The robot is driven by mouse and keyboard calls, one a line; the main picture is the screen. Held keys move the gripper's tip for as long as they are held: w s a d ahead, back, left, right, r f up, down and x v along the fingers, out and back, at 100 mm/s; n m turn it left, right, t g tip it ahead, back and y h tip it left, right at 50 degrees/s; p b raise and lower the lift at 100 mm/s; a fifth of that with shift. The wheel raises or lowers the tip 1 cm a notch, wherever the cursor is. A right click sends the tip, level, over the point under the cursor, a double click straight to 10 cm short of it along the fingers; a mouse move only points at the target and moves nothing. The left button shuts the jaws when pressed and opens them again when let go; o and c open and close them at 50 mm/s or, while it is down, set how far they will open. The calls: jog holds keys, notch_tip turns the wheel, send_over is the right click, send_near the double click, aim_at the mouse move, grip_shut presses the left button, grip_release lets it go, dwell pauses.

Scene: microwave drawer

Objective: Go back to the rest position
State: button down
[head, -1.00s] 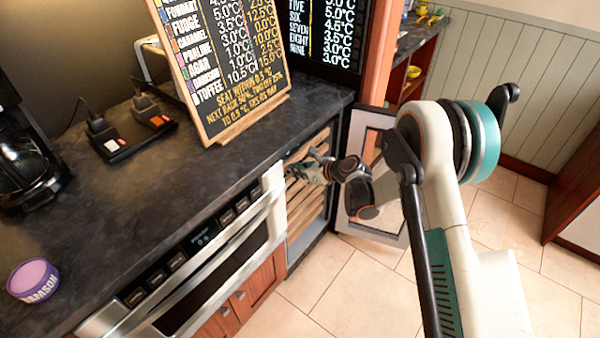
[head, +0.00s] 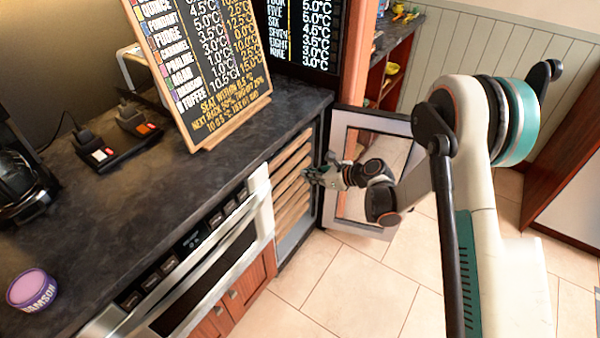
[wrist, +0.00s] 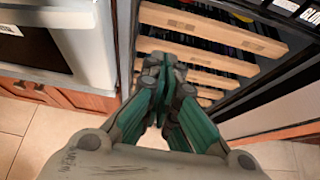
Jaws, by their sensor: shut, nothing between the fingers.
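My gripper (head: 312,174) is in front of the open wooden-rack cabinet (head: 292,180), at the end of my arm. In the wrist view my gripper (wrist: 162,72) has its green fingers together with nothing between them. The wooden rack fronts (wrist: 205,58) show just beyond the fingertips in that view. I cannot tell exactly how far apart fingers and racks are.
The cabinet's glass door (head: 372,165) stands open, close to my arm on the right. A microwave drawer (head: 205,262) is left of the cabinet under the dark counter (head: 110,215). A chalkboard (head: 205,70) and a purple tub (head: 33,290) stand on the counter. Floor tiles (head: 345,285) in front are clear.

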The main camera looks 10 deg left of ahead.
jog(key=shift+s+d+r, duration=0.15)
jog(key=shift+d+r, duration=0.1)
jog(key=shift+d, duration=0.15)
jog(key=s+d+r+n+t+h, duration=0.1)
jog(key=s+d+r+n+h, duration=0.3)
jog(key=d+r, duration=0.55)
jog(key=s+d+r+n+t+h, duration=0.1)
jog(key=s+d+r+n, duration=0.45)
jog(key=r, duration=0.65)
jog(key=s+d+r+n+h, duration=0.2)
jog(key=s+d+n, duration=0.4)
jog(key=s+d, duration=0.3)
jog(key=s+d+r+n+t+h, duration=0.1)
jog(key=s+d+n+h, duration=0.3)
jog(key=s+d, duration=0.6)
jog(key=s+r+n, duration=0.1)
jog(key=s+n, duration=0.1)
jog(key=s, duration=0.1)
jog(key=shift+s+d+r, duration=0.15)
jog(key=shift+s+r, duration=0.15)
jog(key=shift+s, duration=0.1)
